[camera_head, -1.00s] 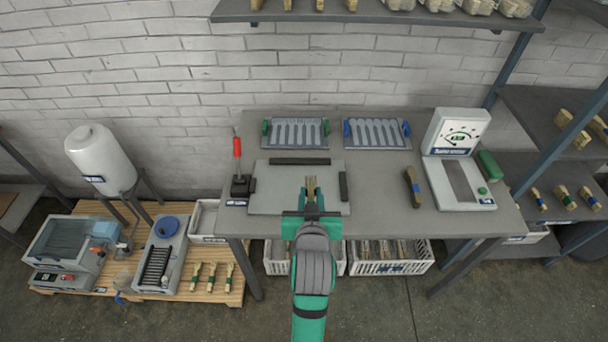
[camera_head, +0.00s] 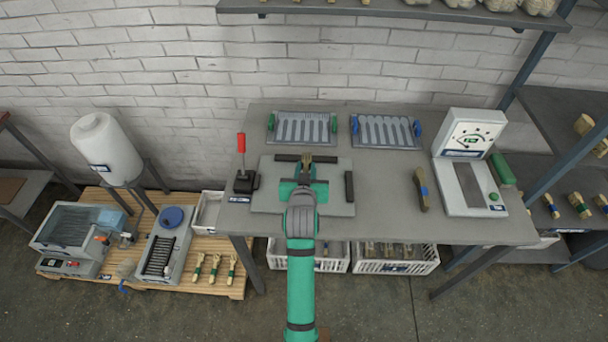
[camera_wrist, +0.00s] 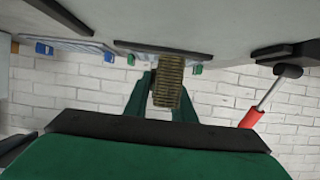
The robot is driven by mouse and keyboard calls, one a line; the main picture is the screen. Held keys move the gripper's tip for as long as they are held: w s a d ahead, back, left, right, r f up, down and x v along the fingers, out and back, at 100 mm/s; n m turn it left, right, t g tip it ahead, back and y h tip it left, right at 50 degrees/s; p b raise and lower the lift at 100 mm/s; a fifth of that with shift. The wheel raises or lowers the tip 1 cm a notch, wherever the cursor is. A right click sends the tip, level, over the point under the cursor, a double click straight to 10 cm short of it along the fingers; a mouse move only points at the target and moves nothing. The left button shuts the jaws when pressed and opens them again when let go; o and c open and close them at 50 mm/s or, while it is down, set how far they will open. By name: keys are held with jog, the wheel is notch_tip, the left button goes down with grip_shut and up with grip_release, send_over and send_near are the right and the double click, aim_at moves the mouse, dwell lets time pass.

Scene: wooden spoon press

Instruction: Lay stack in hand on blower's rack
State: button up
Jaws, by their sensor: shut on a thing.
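My gripper (camera_head: 305,180) is shut on a stack of wooden pieces (camera_head: 306,160) over the grey plate (camera_head: 265,196) on the bench. In the wrist view the stack (camera_wrist: 167,82) shows as a ribbed brown bundle between the green fingers (camera_wrist: 163,97). I cannot tell whether the stack touches the plate or the black bar behind it. At the left, a grey machine (camera_head: 181,246) with a blue round part (camera_head: 172,217) and a black slatted rack (camera_head: 160,256) stands on a wooden pallet; it looks like the blower. Its slats look empty, and my gripper is far from it.
Black bars edge the plate, and a red-handled lever (camera_head: 241,160) stands at its left. Two slotted trays (camera_head: 302,128) lie behind it. A scale (camera_head: 469,190) is at the right. A white tank (camera_head: 105,148) and a lidded machine (camera_head: 80,230) stand near the blower.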

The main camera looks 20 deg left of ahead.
jog(key=shift+w+a+f, duration=0.2)
jog(key=shift+w+f, duration=0.2)
jog(key=shift+f, duration=0.15)
jog(key=shift+w+a+f, duration=0.2)
jog(key=shift+w+f, duration=0.15)
jog(key=shift+f, duration=1.7)
jog(key=shift+f, duration=0.1)
jog(key=o, duration=1.1)
jog(key=shift+s+a, duration=0.1)
jog(key=shift+c, duration=0.2)
